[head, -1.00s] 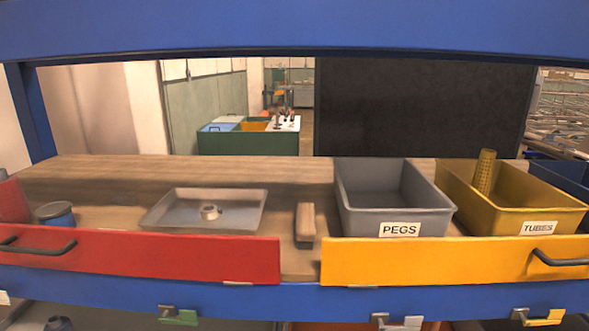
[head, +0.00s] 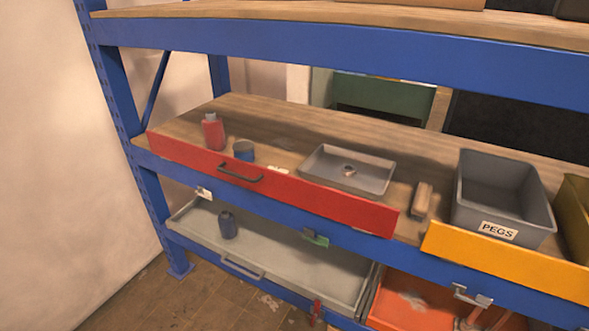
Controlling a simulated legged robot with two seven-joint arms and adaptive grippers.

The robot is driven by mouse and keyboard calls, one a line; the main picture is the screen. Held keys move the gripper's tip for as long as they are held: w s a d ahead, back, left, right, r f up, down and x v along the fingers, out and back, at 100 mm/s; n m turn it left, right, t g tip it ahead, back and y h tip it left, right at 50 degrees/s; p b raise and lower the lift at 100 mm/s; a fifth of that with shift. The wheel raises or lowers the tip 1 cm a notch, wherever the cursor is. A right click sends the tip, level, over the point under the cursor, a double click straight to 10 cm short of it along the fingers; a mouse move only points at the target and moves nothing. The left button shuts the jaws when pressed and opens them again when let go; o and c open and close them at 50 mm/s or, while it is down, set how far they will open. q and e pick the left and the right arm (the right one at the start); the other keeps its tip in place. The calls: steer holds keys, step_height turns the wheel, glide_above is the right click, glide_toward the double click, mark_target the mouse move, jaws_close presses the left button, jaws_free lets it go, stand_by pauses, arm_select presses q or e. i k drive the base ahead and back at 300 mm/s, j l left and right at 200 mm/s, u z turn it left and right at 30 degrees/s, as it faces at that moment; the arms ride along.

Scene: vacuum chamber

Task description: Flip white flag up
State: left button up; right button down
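A small white flag (head: 203,193) is on the blue shelf beam at the left, below the red drawer front. It is small, and I cannot tell clearly whether it is up or down. A green flag (head: 316,238) is on the same beam further right. A pale grey metal flag or bracket (head: 472,296) is at the lower right. Neither of my grippers is in view.
Above the beam are a red drawer front (head: 270,185) with a black handle, a red bottle (head: 213,132), a grey tray (head: 348,170) and a PEGS bin (head: 505,195). Below it is a grey drawer (head: 280,262) holding a dark blue bottle (head: 227,224). Floor shows at lower left.

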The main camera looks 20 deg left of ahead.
mark_target(207, 195)
steer(key=j+u, duration=0.1)
steer(key=u, duration=0.35)
steer(key=j+u, duration=0.15)
steer(key=u, duration=0.3)
steer(key=j+u, duration=0.15)
steer(key=u, duration=0.3)
